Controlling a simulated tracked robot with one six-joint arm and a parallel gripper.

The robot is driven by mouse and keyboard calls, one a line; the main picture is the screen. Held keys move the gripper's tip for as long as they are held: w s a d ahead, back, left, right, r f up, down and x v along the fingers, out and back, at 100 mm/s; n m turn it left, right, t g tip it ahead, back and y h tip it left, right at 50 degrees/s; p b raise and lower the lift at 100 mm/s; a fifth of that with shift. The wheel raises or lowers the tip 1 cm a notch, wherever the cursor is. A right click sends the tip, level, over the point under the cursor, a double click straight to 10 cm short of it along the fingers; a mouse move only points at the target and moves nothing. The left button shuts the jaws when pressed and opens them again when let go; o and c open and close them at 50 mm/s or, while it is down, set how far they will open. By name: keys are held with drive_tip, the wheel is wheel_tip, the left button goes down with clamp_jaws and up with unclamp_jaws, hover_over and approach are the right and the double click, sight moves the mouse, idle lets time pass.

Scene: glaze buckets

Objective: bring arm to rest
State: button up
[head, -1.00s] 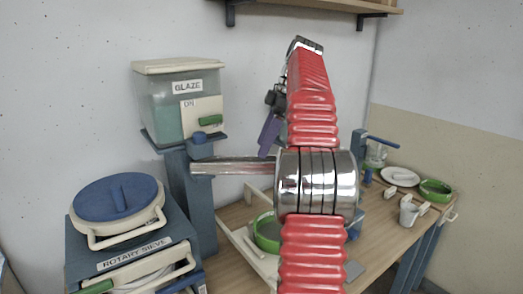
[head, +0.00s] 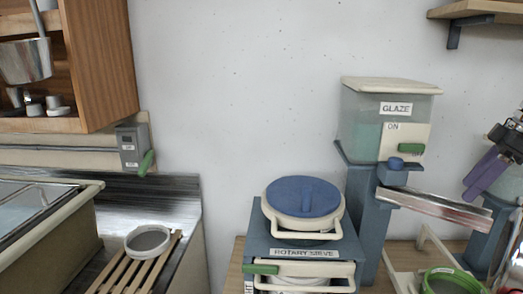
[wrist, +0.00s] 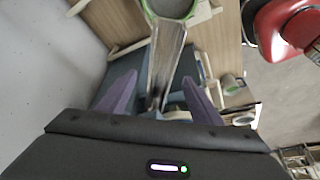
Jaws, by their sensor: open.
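My gripper shows at the right edge of the head view (head: 482,178), its purple fingers pointing down and left, near the metal chute (head: 435,208) of the glaze dispenser (head: 388,125). In the wrist view my gripper (wrist: 160,95) is open, with two purple fingers spread apart and nothing held between them. The chute (wrist: 166,60) runs up the picture beyond the fingers to a green-rimmed bucket (wrist: 185,17), cut off at the top. That bucket also shows at the bottom right of the head view (head: 450,272). The rest of my arm is mostly out of the head view.
A rotary sieve (head: 306,235) with a blue lid stands left of the dispenser. Further left are a slatted rack (head: 115,277) with a pale bowl (head: 148,241), a sink (head: 40,215) and a green-handled switch box (head: 132,150). A shelf (head: 485,12) hangs at upper right.

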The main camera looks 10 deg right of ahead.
drive_tip(key=a+f+m+h, duration=0.25)
drive_tip(key=a+m, duration=0.25)
drive_tip(key=a, duration=2)
drive_tip(key=s+a+f+m+t, duration=0.2)
drive_tip(key=s+a+f+m, duration=0.1)
drive_tip(key=s+a+f, duration=1.2)
drive_tip(key=shift+a+f+m, duration=0.4)
drive_tip(key=shift+a+f, duration=0.1)
drive_tip(key=shift+f, duration=0.55)
drive_tip(key=shift+h, duration=0.25)
drive_tip(key=shift+c, duration=0.2)
